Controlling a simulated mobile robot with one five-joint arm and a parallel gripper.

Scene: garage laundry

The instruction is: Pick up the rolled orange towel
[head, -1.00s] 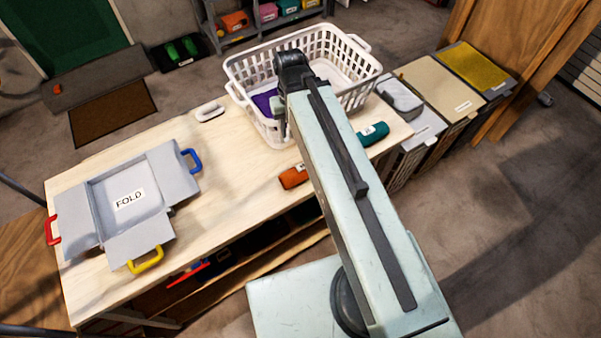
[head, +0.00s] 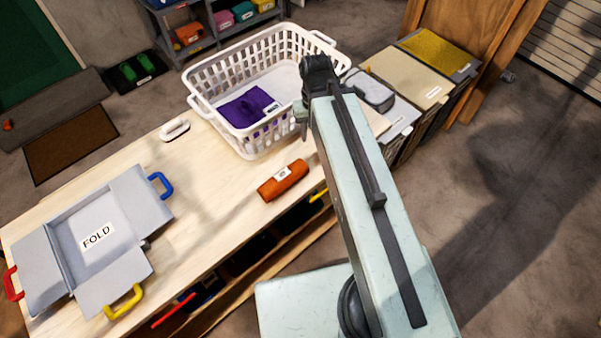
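The rolled orange towel (head: 284,181) lies on the wooden table near its front edge, with a small white label on top. It is in full view, just left of my arm. My arm reaches away from me over the table's right part. The end of the arm with my gripper (head: 301,117) is beyond the towel and to its right in the picture, by the laundry basket, apart from the towel. The gripper's fingers are mostly hidden by the arm, so their opening cannot be seen.
A white laundry basket (head: 208,105) holding a purple cloth (head: 250,107) stands behind the towel. A grey folding board (head: 60,233) lies at the left of the table (head: 205,198). A small white object (head: 174,130) lies near the back edge. Lidded bins (head: 415,78) stand at right.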

